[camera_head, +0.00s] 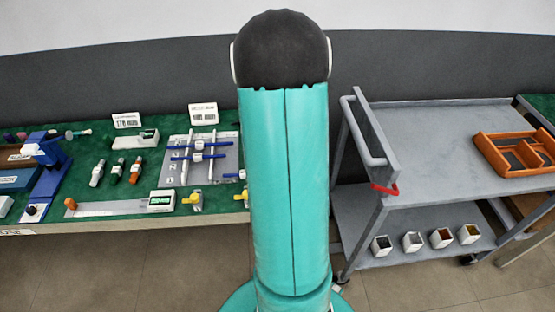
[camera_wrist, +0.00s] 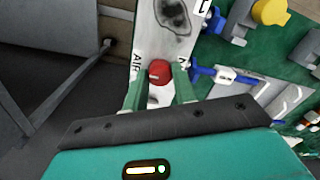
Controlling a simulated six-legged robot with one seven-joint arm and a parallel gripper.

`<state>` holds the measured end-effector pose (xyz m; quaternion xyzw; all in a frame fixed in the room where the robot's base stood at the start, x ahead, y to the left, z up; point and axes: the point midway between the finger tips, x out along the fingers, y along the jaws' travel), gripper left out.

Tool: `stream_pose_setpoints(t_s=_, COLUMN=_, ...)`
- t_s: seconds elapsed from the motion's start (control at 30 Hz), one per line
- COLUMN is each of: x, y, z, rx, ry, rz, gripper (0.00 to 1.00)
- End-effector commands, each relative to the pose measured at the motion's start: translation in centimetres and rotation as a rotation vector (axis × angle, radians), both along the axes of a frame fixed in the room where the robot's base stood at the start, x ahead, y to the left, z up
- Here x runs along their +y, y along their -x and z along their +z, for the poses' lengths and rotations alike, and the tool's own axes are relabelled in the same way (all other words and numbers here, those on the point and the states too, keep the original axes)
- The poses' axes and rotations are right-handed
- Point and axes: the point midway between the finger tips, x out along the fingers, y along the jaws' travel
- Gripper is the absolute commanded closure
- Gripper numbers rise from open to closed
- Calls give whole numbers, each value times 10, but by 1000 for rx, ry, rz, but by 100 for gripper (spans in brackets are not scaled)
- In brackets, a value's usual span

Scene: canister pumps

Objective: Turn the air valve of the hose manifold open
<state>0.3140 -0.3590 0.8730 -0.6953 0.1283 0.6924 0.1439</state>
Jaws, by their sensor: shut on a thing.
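In the wrist view a red knob (camera_wrist: 160,71) sits on a white plate (camera_wrist: 144,42) beside the printed word AIR. The plate also carries a dark oval patch above the knob. My gripper (camera_wrist: 160,84) has one green finger on each side of the knob and is shut on it. The knob's lower part and any opening marks are hidden or too small to read. In the head view my own arm covers the middle, and I cannot see the knob or the gripper there.
A blue-handled part (camera_wrist: 212,73) is close to the right finger, and a yellow knob (camera_wrist: 270,11) is farther right. In the head view, a green-topped bench (camera_head: 105,205) with several tools is left. A grey cart (camera_head: 440,130) with an orange tray (camera_head: 491,152) is right.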

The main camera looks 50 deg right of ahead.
Motion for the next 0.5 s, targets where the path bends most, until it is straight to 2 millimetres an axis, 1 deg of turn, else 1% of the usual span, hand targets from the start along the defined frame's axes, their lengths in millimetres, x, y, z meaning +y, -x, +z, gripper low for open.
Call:
stream_pose_setpoints(t_s=0.37, x=0, y=0, z=1, rx=-2, ry=1, rz=-7, gripper=96)
stream_pose_setpoints(t_s=0.4, x=0, y=0, z=1, rx=-2, ry=1, rz=-7, gripper=71)
stream_pose_setpoints(t_s=0.47, x=0, y=0, z=1, rx=-2, ry=1, rz=-6, gripper=60)
stream_pose_setpoints(t_s=0.5, x=0, y=0, z=1, rx=-2, ry=1, rz=-6, gripper=52)
